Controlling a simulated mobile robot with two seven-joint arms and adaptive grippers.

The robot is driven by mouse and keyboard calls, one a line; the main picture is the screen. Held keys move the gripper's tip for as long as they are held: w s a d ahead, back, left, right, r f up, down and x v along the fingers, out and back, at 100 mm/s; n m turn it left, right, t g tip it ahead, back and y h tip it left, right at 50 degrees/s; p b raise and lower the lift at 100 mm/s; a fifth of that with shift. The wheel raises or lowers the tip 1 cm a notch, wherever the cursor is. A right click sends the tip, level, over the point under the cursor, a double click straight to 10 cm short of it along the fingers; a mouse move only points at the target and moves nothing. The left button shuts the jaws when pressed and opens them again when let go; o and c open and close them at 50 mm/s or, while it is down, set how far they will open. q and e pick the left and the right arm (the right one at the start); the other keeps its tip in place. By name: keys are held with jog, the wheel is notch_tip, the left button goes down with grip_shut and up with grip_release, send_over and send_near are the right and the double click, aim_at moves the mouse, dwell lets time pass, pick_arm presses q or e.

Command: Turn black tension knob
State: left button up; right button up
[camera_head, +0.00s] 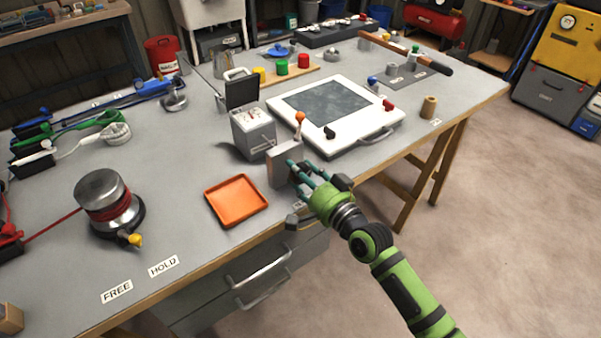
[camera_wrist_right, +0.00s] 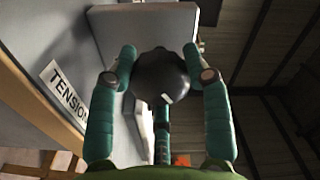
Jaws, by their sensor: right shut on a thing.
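The black tension knob (camera_wrist_right: 160,76) is round with a small white mark and sits between the teal fingers of my right gripper (camera_wrist_right: 163,85) in the right wrist view. The fingers are closed around it. A label reading TENSION (camera_wrist_right: 64,92) is beside it on a grey surface. In the head view my right gripper (camera_head: 297,168) is at the grey upright block (camera_head: 281,168) near the bench's front edge, and its fingers hide the knob there. My left gripper is not in view.
An orange tray (camera_head: 236,199) lies left of the block. A grey meter box (camera_head: 253,133) and a white framed panel (camera_head: 365,137) stand behind it. An orange-tipped lever (camera_head: 299,118) rises close to my fingers. A silver drum with red line (camera_head: 104,198) stands at left.

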jog(key=n, duration=0.4)
jog(key=shift+w+d+r+n+p, duration=0.15)
jog(key=shift+r+n+p, duration=0.05)
jog(key=shift+n+p, duration=0.15)
jog(key=shift+r+n+p, duration=0.15)
jog(key=shift+n+p, duration=0.2)
jog(key=shift+n, duration=1.5)
jog(key=shift+r, duration=0.1)
jog(key=o, duration=1.2)
jog(key=shift+c, duration=0.2)
jog(key=shift+f, duration=0.25)
jog(key=shift+s, duration=0.3)
jog(key=v, duration=1.1)
jog(key=shift+s+d, duration=0.2)
